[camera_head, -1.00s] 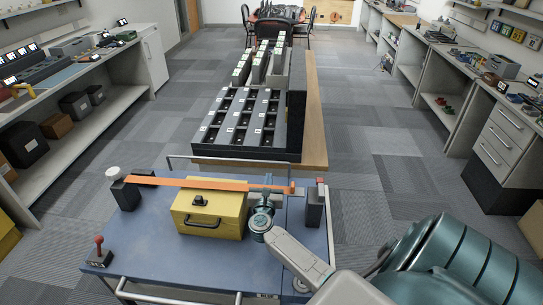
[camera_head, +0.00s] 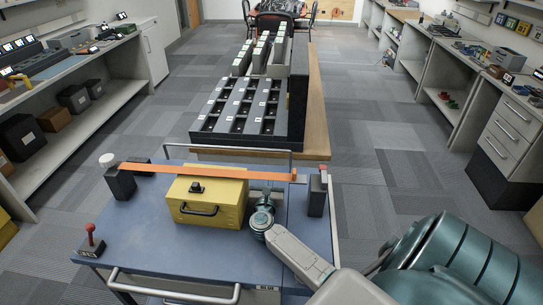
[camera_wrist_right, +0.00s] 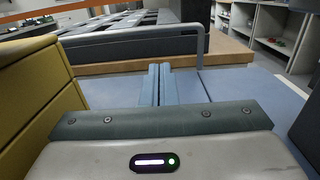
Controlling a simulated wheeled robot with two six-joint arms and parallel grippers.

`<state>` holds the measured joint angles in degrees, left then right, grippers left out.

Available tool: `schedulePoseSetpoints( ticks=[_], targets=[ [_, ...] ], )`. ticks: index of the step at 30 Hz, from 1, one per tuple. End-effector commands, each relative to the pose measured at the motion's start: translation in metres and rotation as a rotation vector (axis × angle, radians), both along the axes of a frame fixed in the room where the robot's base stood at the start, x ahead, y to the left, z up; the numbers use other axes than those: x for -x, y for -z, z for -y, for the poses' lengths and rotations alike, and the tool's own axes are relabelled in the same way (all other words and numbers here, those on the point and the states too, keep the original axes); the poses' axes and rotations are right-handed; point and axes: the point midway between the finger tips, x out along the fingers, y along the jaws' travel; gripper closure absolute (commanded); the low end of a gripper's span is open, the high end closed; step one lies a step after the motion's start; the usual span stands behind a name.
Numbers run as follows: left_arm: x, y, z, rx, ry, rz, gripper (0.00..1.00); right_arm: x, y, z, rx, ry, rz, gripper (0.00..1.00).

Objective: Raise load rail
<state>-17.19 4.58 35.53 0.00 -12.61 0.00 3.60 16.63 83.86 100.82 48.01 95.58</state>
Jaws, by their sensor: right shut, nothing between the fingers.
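The load rail looks to be the long orange bar (camera_head: 215,172) across the back of the blue cart. It runs between a dark left post (camera_head: 120,183) and a dark right post (camera_head: 317,195), behind and above a yellow case (camera_head: 208,203). In the right wrist view a piece of the orange bar (camera_wrist_right: 30,33) crosses the upper left. My right gripper (camera_wrist_right: 160,85) is shut and empty, its fingers pointing forward over the blue cart top, right of the yellow case. In the head view its fingers are hard to make out near the bar. My left gripper is out of view.
A red-knobbed lever (camera_head: 89,242) stands at the cart's front left and a white knob (camera_head: 106,160) by the left post. A grey tube rail (camera_wrist_right: 135,33) lines the cart's far edge. Beyond it is a bench (camera_head: 318,140) with a dark slotted rack (camera_head: 238,115).

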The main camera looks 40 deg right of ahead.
Motion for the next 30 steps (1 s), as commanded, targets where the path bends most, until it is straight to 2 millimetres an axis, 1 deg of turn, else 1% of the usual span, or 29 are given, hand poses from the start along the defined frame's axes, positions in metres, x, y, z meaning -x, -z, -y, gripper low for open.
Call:
schedulePoseSetpoints(
  ticks=[5,12,15,18,23,30],
  targets=[
    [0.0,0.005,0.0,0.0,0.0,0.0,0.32,-0.012,0.0,0.014,0.001,0.001,0.001,1.0],
    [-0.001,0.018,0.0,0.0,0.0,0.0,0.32,-0.041,-0.001,0.048,0.003,0.001,0.001,1.0],
    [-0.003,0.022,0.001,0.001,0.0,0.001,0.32,-0.051,-0.002,0.06,0.001,0.001,0.001,1.0],
    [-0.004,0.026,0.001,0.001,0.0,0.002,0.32,-0.058,-0.003,0.068,0.001,0.001,0.001,1.0],
    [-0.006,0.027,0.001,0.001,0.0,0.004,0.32,-0.064,-0.004,0.075,0.001,-0.001,0.001,1.0],
    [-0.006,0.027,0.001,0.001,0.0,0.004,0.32,-0.064,-0.005,0.075,0.0,-0.001,0.0,1.0]
  ],
)
